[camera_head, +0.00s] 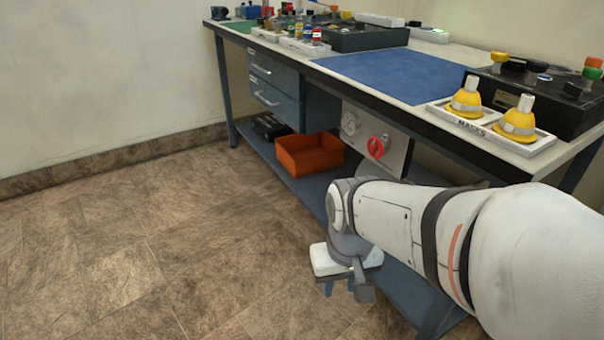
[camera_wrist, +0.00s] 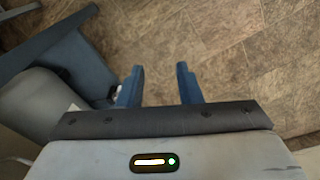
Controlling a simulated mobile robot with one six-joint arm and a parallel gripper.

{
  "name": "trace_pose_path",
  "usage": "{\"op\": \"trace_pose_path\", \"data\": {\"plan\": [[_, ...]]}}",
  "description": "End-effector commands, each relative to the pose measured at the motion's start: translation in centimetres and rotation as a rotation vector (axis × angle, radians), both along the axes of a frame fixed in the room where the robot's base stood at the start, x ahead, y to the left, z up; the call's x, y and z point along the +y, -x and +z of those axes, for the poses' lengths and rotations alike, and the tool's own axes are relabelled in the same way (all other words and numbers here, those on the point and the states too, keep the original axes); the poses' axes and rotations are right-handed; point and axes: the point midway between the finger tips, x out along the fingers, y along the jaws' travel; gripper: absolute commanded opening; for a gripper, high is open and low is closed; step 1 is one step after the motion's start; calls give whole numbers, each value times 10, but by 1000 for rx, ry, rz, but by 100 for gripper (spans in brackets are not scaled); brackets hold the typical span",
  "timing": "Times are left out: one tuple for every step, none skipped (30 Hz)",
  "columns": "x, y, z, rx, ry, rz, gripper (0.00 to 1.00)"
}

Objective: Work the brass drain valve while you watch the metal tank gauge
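My gripper (camera_wrist: 159,84) is open and empty in the wrist view, its two blue fingers apart over bare floor. In the head view my gripper (camera_head: 342,288) points down in front of the bench's lower shelf. A grey metal panel (camera_head: 396,150) stands under the bench top, with a round pale gauge (camera_head: 350,123) and a red handwheel (camera_head: 377,147) on its face. The gauge is too small to read. I cannot make out a brass valve; my arm covers the area below and right of the panel. My gripper is apart from the panel.
The blue workbench (camera_head: 390,82) carries a blue mat, yellow masks (camera_head: 517,122) in a tray and a black knob box. Drawers (camera_head: 273,90) hang at its left. An orange bin (camera_head: 308,154) sits on the lower shelf (camera_head: 292,185). The tiled floor (camera_head: 130,240) is clear at left.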

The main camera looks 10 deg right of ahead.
Motion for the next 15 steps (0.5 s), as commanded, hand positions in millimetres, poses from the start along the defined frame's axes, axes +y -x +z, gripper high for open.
{"op": "trace_pose_path", "data": {"plan": [[0, 0, 0, 0, 0, 0, 32], [0, 0, 0, 0, 0, 0, 32], [0, 0, 0, 0, 0, 0, 32], [0, 0, 0, 0, 0, 0, 32], [0, 0, 0, 0, 0, 0, 32], [0, 0, 0, 1, 1, 1, 32], [0, -1, 0, 4, 3, 4, 32], [-1, -2, 0, 8, 8, 8, 32], [-2, -4, -1, 18, 17, 19, 32], [-4, -7, -1, 29, 27, 30, 32], [-6, -9, -2, 43, 40, 45, 32], [-12, -14, -4, 67, 61, 60, 32], [-16, -19, -5, 87, 80, 80, 32], [-19, -24, -7, 110, 102, 106, 32], [-24, -32, -9, 146, 135, 145, 32]]}}
